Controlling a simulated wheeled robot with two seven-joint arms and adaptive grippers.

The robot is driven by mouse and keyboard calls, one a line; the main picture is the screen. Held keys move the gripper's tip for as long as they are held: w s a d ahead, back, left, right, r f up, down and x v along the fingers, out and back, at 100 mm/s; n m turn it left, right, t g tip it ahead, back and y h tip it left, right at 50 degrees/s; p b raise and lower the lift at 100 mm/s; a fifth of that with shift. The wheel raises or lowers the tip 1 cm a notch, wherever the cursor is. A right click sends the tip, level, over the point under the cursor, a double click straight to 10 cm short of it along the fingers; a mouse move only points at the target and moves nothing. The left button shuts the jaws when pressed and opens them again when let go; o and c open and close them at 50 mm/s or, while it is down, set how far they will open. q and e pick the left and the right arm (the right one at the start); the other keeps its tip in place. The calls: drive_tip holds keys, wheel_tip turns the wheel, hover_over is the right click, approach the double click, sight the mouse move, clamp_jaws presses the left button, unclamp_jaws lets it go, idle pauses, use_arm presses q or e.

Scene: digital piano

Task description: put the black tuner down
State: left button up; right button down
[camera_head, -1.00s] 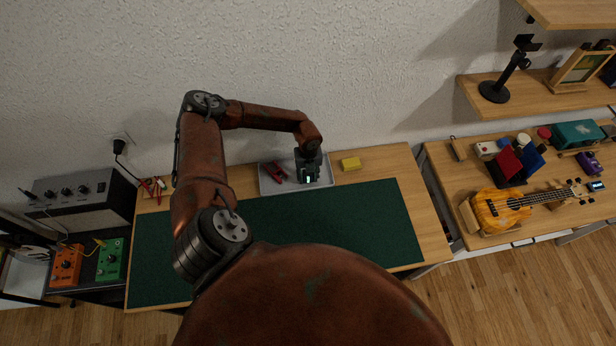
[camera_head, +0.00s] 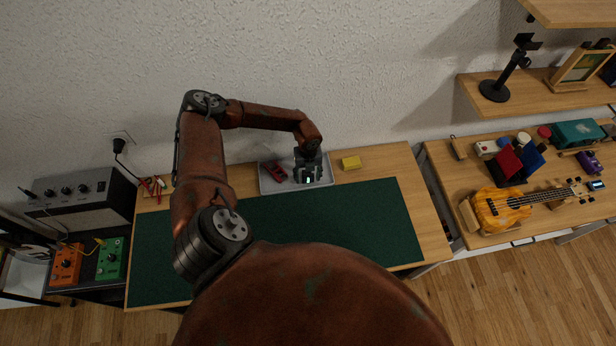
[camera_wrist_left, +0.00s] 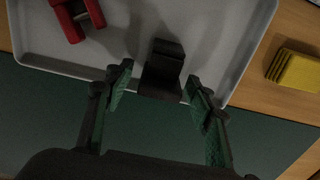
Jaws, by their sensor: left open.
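The black tuner (camera_wrist_left: 162,68) rests in the grey tray (camera_wrist_left: 130,40), close to its front edge, in the left wrist view. My left gripper (camera_wrist_left: 160,88) is open, with one finger on each side of the tuner and a gap to it on both sides. In the head view my left gripper (camera_head: 308,176) is over the right part of the tray (camera_head: 266,186), and it largely hides the tuner there. A small lit patch shows at the fingers. My right gripper is not in view.
A red tool (camera_head: 274,171) lies in the tray, left of the tuner. A yellow block (camera_head: 351,163) sits on the table right of the tray. A dark green mat (camera_head: 340,225) in front is clear. A ukulele (camera_head: 510,208) lies on the right-hand table.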

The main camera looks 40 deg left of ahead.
sight(308, 175)
use_arm(q)
wheel_tip(308, 175, up, 12)
drive_tip(key=shift+r, duration=0.15)
idle(0.5)
